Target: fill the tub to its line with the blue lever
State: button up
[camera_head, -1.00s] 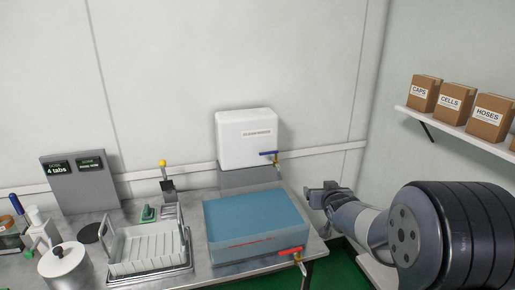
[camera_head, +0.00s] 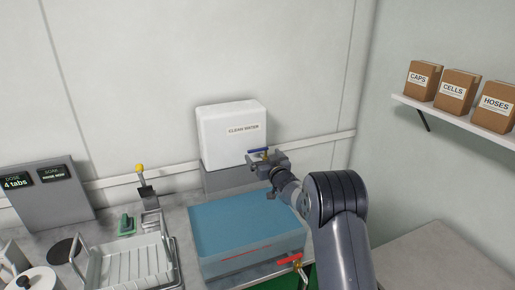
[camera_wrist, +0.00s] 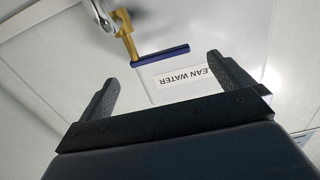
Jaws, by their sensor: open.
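The blue lever (camera_head: 257,150) sits on the brass tap of the white clean water tank (camera_head: 218,140) and lies roughly level. In the wrist view the lever (camera_wrist: 165,54) shows just beyond and between my fingertips, apart from them. My gripper (camera_head: 262,166) is open and empty, right at the tap, hiding part of it; its two fingers also show in the wrist view (camera_wrist: 162,70). The tub (camera_head: 225,222) stands below, bluish and see-through, with a red line (camera_head: 240,255) on its front wall. I cannot tell its water level. No stream shows from the tap.
A red lever (camera_head: 289,259) sits on a tap low at the tub's front right. A white rack (camera_head: 125,262), a yellow-topped dispenser (camera_head: 143,185) and a grey display panel (camera_head: 52,195) stand to the left. Boxes line a shelf (camera_head: 470,125) at right.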

aim_at(259, 150)
jog(key=shift+p+x, duration=0.8)
jog(key=shift+x, duration=2.3)
jog(key=shift+c, duration=0.2)
jog(key=c, duration=1.3)
